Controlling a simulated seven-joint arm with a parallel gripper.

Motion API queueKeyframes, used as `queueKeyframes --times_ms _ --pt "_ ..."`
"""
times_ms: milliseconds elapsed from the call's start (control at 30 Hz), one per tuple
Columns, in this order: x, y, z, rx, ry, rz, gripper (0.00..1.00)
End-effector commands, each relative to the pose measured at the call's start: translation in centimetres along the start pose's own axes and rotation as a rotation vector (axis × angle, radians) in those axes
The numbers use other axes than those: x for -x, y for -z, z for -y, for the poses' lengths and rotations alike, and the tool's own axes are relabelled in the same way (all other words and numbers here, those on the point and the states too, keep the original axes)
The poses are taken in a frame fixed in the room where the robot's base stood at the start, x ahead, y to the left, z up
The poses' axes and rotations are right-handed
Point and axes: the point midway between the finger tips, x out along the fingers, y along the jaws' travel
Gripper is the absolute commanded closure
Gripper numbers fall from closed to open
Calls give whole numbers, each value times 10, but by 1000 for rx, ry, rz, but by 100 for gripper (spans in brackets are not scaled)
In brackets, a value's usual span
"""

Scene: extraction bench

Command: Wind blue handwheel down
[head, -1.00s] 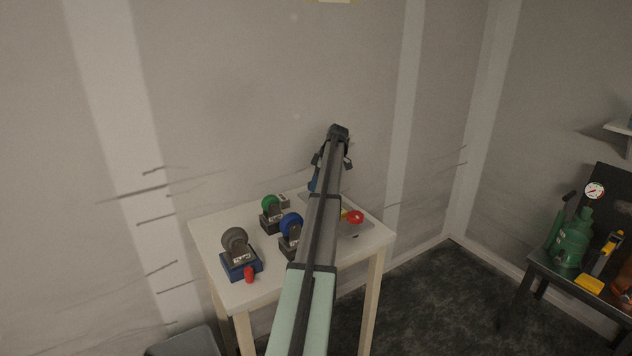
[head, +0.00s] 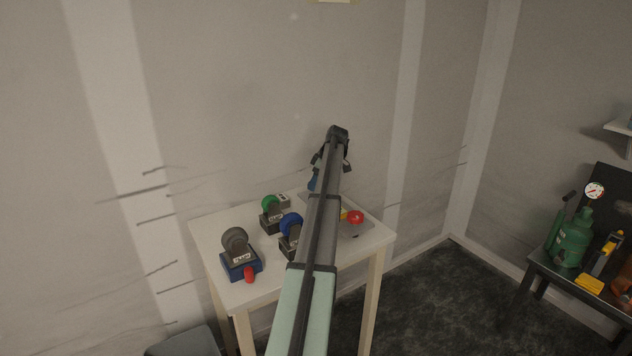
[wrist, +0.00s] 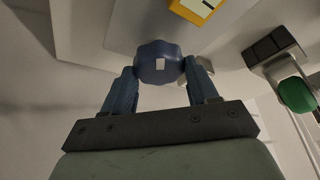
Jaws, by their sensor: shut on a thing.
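A dark blue handwheel (wrist: 160,62) with a lobed rim and a pale square at its centre shows in the wrist view. My gripper (wrist: 160,72) is shut on it, with one blue-grey finger on each side of the rim. In the head view my arm hides most of this handwheel and its mount. A small blue part (head: 312,184) shows beside the arm's end there, and I cannot tell whether it is a finger or the wheel.
On the white table (head: 213,228) stand a green-wheeled device (head: 269,202), another blue-wheeled device (head: 290,224), a grey-wheeled device (head: 235,240) and a red piece (head: 249,274). A red knob (head: 356,217) is right of my arm. A green bottle jack (head: 573,243) stands on a far-right bench.

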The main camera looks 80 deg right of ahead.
Motion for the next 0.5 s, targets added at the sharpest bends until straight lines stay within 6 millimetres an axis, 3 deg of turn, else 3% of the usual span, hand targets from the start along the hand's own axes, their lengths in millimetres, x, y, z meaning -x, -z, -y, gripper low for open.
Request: queueKeyframes --times_ms 500 --pt "0 1 4 -444 -186 0 72"
